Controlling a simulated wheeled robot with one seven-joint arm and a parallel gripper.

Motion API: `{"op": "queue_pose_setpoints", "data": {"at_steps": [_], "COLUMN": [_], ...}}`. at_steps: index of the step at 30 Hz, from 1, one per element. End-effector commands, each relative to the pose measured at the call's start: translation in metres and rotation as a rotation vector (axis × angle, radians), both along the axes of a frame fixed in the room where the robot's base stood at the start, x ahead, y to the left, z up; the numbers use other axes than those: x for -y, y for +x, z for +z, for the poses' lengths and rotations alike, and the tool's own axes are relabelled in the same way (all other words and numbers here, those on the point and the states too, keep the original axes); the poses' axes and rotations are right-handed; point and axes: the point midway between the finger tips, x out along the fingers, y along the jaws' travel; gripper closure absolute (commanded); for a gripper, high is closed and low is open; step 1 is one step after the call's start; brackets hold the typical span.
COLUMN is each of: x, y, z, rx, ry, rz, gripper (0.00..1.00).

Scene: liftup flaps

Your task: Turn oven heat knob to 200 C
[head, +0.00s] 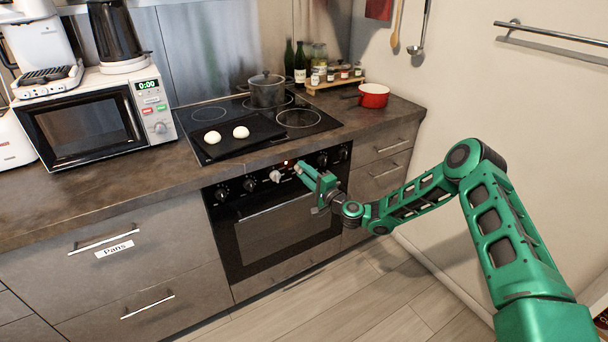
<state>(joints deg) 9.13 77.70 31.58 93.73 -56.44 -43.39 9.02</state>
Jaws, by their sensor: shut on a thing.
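The built-in oven (276,226) is under the counter, its door closed. Its black control panel carries a row of knobs: black knobs (222,194) at the left, a pale knob (276,176) near the middle and black knobs (322,160) at the right. My green gripper (300,168) reaches the panel from the right, just right of the pale knob. It is shut on a knob there, which the fingers mostly hide. The markings are too small to read, so the knob's setting cannot be told.
The cooktop (298,118) above holds a black tray (215,151) with two white round items and a grey pot (267,91). A red pot (373,95) stands at the right. A microwave (92,118) is at the left. The floor (345,290) before the oven is clear.

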Motion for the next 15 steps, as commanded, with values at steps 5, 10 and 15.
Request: {"op": "queue_pose_setpoints", "data": {"at_steps": [5, 10, 15], "x": [0.0021, 0.0018, 0.0018], "y": [-0.0010, -0.0012, -0.0013], "z": [-0.0073, -0.0074, -0.0074], "rx": [-0.014, -0.014, -0.014], "ry": [0.000, 0.000, 0.000], "rz": [-0.001, -0.001, -0.001], "gripper": [0.93, 0.93, 0.64]}}
